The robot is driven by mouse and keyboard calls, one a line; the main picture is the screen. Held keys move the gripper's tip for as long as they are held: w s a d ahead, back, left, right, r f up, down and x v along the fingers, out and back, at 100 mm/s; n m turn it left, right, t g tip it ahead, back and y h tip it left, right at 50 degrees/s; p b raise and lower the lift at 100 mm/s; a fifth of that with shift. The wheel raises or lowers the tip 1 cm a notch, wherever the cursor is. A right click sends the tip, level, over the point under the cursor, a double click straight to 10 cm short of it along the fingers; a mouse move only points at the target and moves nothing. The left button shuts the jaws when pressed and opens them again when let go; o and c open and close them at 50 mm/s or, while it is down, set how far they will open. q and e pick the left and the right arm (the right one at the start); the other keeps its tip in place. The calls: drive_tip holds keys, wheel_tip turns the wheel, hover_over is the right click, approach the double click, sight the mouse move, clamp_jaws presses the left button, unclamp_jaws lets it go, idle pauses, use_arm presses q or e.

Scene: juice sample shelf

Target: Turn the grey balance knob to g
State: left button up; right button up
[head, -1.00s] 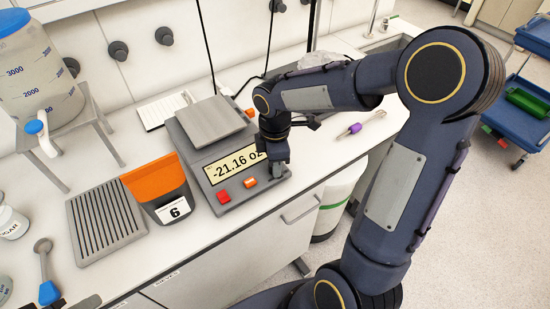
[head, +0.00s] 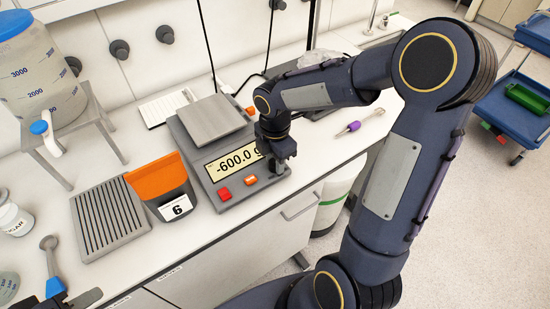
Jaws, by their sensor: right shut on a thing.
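The balance (head: 206,166) stands on the bench with a bare grey weighing plate (head: 212,120). My right gripper (head: 279,166) points down at the balance's front right corner and is shut on the grey knob, which is mostly hidden by the fingers. A red button (head: 225,194) and an orange button (head: 251,181) sit on the front panel.
An orange-backed bin marked 6 (head: 165,186) and a grey ribbed tray (head: 110,220) stand left of the balance. A large jug (head: 40,85) is on a stand at back left. A purple-handled tool (head: 353,127) lies to the right. The bench's front edge is close to the balance.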

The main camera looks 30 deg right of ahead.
drive_tip(key=o, duration=1)
drive_tip(key=shift+c, duration=0.2)
wheel_tip(320, 180, up, 8)
drive_tip(key=shift+f, duration=0.1)
drive_tip(key=shift+s+r+m, duration=0.25)
drive_tip(key=shift+s+m, duration=0.05)
drive_tip(key=s+a+r+m+t+y, duration=0.1)
drive_tip(key=s+a+m+t+y, duration=0.1)
drive_tip(key=s+m, duration=0.6)
drive_tip(key=s+a+m+t+y, duration=0.1)
drive_tip(key=s+a+m+t, duration=0.1)
drive_tip(key=s+m, duration=0.6)
drive_tip(key=m+t, duration=0.1)
drive_tip(key=m, duration=0.3)
drive_tip(key=shift+s+r+t+y, duration=0.25)
drive_tip(key=shift+r+t+y, duration=0.05)
drive_tip(key=shift+r+y, duration=0.1)
